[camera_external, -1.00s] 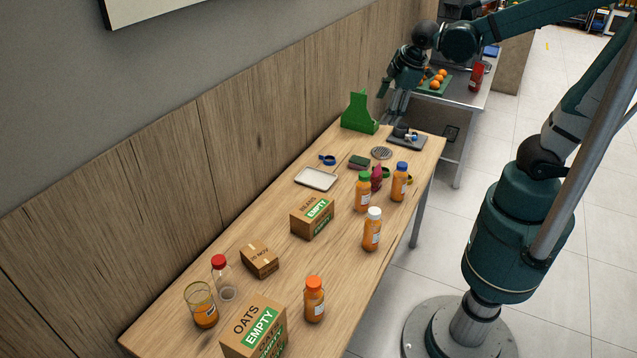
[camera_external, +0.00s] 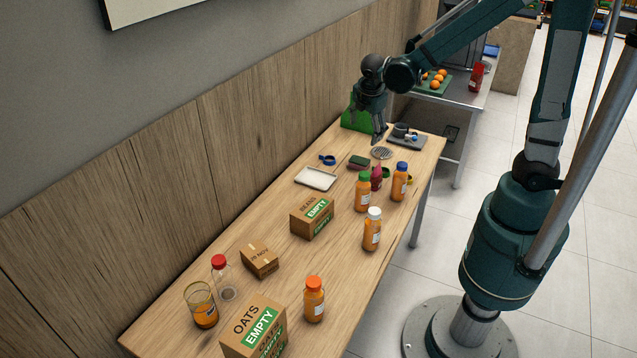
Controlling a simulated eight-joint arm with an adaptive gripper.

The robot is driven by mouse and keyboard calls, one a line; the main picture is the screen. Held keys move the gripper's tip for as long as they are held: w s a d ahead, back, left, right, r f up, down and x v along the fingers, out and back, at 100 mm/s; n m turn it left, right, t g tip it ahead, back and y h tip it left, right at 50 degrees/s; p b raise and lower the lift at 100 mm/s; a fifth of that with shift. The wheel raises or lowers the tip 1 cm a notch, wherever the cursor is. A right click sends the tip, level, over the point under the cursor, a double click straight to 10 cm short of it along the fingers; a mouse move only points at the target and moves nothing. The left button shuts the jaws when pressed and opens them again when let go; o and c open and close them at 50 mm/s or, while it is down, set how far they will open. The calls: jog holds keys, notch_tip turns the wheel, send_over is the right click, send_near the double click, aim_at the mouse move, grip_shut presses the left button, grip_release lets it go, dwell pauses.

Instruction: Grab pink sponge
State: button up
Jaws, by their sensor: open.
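A small magenta-pink object (camera_external: 377,177) stands upright on the table, partly hidden behind a green-capped orange bottle (camera_external: 363,194); I cannot tell whether it is a sponge. A flat dark green sponge-like block (camera_external: 359,162), with a brownish-pink edge, lies just behind and left of it. My gripper (camera_external: 376,138) is open and empty, pointing down above the far part of the table. In the picture it is above and slightly right of the flat block, and apart from both objects.
A round metal grate (camera_external: 381,153) and a dark tray (camera_external: 407,140) lie near my gripper. A green stand (camera_external: 356,112) is behind it. A blue-capped bottle (camera_external: 399,184) stands right of the pink object. A white tray (camera_external: 316,179) and blue ring (camera_external: 327,160) lie left.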

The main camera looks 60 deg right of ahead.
aim_at(360, 160)
jog(key=w+d+f+n+g+h+b, duration=0.1)
jog(key=w+d+f+n+b, duration=0.1)
jog(key=f, duration=0.9)
jog(key=shift+w+d+f+n+g, duration=0.15)
jog(key=shift+w+d+n+g, duration=0.15)
jog(key=shift+w+d+n, duration=0.55)
jog(key=shift+s+a, duration=0.1)
jog(key=shift+a, duration=0.1)
jog(key=shift+b+x, duration=0.5)
jog(key=shift+x, duration=0.8)
jog(key=shift+f, duration=0.1)
jog(key=shift+b+x, duration=0.8)
jog(key=shift+x, duration=1.7)
jog(key=c, duration=0.7)
